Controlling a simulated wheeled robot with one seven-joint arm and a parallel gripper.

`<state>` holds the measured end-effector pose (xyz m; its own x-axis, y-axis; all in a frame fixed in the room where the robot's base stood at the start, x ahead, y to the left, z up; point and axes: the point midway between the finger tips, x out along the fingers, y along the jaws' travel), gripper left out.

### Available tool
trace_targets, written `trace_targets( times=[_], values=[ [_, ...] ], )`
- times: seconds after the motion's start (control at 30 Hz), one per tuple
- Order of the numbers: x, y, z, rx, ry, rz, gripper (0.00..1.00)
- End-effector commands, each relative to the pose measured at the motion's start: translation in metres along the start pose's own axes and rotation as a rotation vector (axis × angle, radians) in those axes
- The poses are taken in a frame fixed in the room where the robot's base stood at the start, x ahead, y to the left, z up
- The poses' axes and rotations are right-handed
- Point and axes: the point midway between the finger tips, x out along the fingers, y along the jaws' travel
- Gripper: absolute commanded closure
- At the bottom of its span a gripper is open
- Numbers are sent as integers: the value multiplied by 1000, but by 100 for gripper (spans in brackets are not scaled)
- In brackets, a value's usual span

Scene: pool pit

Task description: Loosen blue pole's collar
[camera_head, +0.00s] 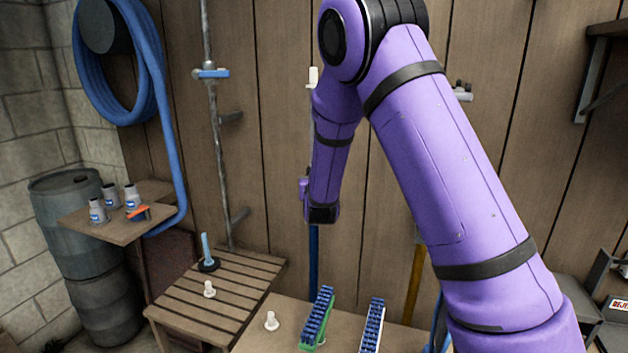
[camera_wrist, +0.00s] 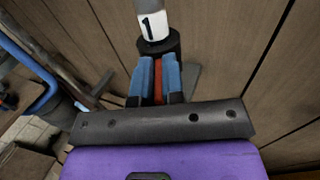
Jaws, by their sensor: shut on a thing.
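The blue pole (camera_head: 314,262) stands upright against the plank wall, with its upper part hidden behind my arm in the head view. In the wrist view a grey pole section (camera_wrist: 149,8) with a white label marked "1" rises from a black collar (camera_wrist: 160,45). My gripper (camera_wrist: 157,68) is at this collar, its two blue fingers shut on a narrow red-orange piece (camera_wrist: 157,88) beside the collar. I cannot tell how this piece joins the collar. The fingers are hidden in the head view.
A yellow pole (camera_head: 413,285) stands to the right. A slatted table (camera_head: 205,310) and two brushes, green (camera_head: 318,320) and white (camera_head: 372,325), are below.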

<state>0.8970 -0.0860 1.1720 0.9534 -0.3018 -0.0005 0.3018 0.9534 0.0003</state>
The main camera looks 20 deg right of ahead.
Motion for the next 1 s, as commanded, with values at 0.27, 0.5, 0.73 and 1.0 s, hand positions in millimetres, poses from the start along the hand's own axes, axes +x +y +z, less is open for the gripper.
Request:
trace_targets(
  times=[0.27, 0.5, 0.73, 1.0],
  values=[
    [0, 0, 0, 0, 0, 0, 81],
    [0, 0, 0, 0, 0, 0, 65],
    [-8, 0, 0, 0, 0, 0, 65],
    [-54, 0, 0, 0, 1, 1, 65]
  ],
)
